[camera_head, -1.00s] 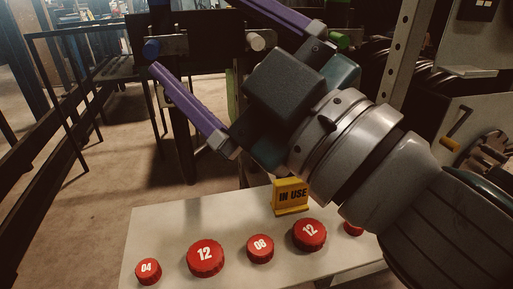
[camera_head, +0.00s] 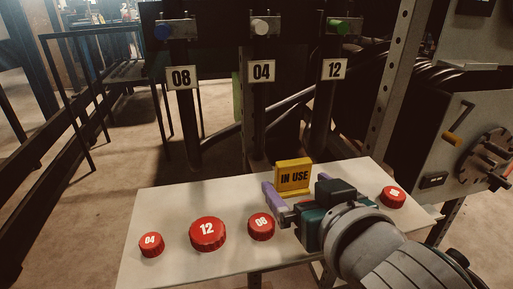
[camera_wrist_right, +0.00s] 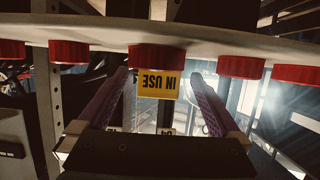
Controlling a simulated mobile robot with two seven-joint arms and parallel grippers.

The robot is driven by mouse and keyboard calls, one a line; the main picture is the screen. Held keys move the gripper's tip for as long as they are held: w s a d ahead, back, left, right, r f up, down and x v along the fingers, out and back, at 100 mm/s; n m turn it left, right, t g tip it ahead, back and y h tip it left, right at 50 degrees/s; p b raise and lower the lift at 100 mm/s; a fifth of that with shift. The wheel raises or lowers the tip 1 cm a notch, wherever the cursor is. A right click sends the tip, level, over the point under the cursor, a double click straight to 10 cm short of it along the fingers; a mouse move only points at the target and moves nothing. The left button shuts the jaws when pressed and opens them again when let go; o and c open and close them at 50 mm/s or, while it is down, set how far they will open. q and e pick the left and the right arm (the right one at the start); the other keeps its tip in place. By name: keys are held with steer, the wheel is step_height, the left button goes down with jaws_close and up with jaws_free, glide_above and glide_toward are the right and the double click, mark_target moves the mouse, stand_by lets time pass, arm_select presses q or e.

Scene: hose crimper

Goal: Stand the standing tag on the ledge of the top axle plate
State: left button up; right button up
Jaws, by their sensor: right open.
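The standing tag (camera_head: 293,175), yellow with "IN USE" on it, stands upright near the back edge of the white table. In the right wrist view the tag (camera_wrist_right: 160,86) appears upside down, between my two purple fingers. My right gripper (camera_head: 290,190) is open and low over the table, just in front of the tag. The fingers also show in the wrist view (camera_wrist_right: 161,78), spread apart with nothing held. I cannot tell which part is the top axle plate; metal plates with a blue, a white and a green peg (camera_head: 261,27) are at the back. My left gripper is out of view.
Red caps (camera_head: 207,233) stand along the white table (camera_head: 160,210), several in a row; one shows close before the tag in the wrist view (camera_wrist_right: 157,57). Posts with labels 08, 04 and 12 (camera_head: 334,69) rise behind. A grey machine (camera_head: 440,130) is at the right.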

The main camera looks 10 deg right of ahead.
steer(key=shift+x, duration=1)
steer(key=shift+s, duration=0.1)
steer(key=shift+c, duration=0.2)
steer(key=c, duration=1.4)
steer(key=shift+r, duration=0.15)
steer(key=shift+c, duration=0.2)
